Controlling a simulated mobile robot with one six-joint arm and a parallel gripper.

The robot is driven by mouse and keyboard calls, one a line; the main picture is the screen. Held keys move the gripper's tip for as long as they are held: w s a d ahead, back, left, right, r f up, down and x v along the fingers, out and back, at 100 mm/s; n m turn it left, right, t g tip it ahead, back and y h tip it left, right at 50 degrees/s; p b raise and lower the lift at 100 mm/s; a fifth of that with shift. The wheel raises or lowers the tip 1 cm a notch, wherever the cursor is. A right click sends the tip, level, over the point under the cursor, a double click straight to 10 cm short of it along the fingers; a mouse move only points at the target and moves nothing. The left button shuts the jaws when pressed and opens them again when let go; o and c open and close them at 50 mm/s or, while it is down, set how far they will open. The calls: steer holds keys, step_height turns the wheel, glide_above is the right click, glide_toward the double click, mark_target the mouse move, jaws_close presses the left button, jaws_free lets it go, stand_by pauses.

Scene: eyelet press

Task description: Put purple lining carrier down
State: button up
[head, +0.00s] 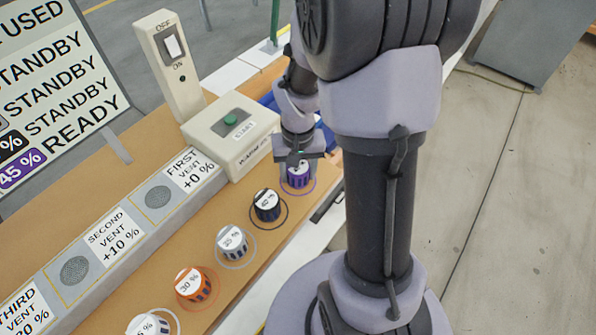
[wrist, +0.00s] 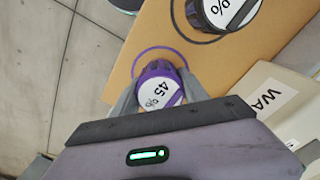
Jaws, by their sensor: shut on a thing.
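The purple lining carrier (head: 298,181) is a short ribbed pot with a white top, marked 45 in the wrist view (wrist: 158,85). My gripper (head: 299,164) points down over it, and its two fingers (wrist: 158,97) close on opposite sides of the carrier. The carrier looks upright. A thin purple ring (wrist: 146,53) is drawn on the tan bench around and beyond the carrier. My gripper hides part of the ring and the near side of the carrier. I cannot tell whether the carrier's base touches the bench.
Black (head: 267,206), grey (head: 232,243) and orange (head: 193,284) carriers stand in a row in drawn rings. A row of labelled vents (head: 117,239) runs alongside.

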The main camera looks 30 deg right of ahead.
mark_target(293, 169)
steer(key=o, duration=1.5)
steer(key=shift+o, duration=0.2)
step_height(293, 169, up, 12)
steer(key=p, duration=0.5)
steer(key=shift+f+p, duration=0.2)
steer(key=shift+p, duration=0.15)
steer(key=s+a+r+t+y, duration=0.2)
steer(key=s+a+r+t, duration=0.3)
steer(key=s+a+r, duration=0.6)
steer(key=a+r, duration=0.3)
steer(key=r, duration=0.1)
steer(key=shift+s+a+n+t, duration=0.15)
steer(key=shift+a+n+t, duration=0.15)
steer(key=shift+t, duration=0.1)
